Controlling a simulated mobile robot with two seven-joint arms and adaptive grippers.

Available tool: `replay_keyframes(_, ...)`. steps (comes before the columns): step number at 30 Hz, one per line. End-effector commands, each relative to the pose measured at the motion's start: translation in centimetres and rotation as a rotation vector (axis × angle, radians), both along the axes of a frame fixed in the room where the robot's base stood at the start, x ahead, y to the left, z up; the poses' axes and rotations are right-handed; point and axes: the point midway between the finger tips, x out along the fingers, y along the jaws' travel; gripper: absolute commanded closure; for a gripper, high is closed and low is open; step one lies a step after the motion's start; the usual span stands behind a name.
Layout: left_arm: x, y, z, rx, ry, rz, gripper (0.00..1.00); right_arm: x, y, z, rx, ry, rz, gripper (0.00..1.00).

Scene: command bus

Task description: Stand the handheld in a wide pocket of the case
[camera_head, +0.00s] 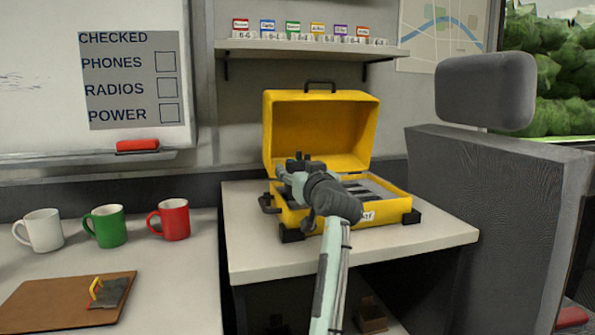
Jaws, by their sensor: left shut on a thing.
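The yellow case (320,97) stands open on the white table, its lid raised at the back. Dark pockets (372,188) show in its grey insert on the right side. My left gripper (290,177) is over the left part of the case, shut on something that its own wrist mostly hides. A small dark shape (299,161) sticks up at the gripper, possibly part of the handheld; I cannot tell for sure. Whether the held thing is inside a pocket is hidden. My right gripper is out of view.
White (42,231), green (108,227) and red mugs (174,220) stand on the left counter, behind a brown board (60,303) holding a dark item with a yellow loop. A grey seat (490,200) stands close on the right.

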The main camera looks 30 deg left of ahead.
Motion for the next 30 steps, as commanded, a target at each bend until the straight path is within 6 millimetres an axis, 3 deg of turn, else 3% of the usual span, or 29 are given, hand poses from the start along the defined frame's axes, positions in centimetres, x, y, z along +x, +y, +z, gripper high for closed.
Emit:
replay_keyframes(2,0.0,0.0,-0.1,0.000,-0.001,0.000,0.81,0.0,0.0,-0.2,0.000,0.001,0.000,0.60)
replay_keyframes(3,0.0,0.0,0.0,0.000,-0.001,0.000,0.39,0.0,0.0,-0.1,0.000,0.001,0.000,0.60)
replay_keyframes(8,0.0,0.0,-0.1,-0.001,-0.001,0.000,0.20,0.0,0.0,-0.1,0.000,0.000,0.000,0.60)
replay_keyframes(20,-0.4,-0.6,-0.3,-0.003,0.004,-0.001,0.20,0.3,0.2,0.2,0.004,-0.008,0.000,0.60)
replay_keyframes(30,-4.6,-5.7,-0.3,-0.005,0.002,-0.002,0.20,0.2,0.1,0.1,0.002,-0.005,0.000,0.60)
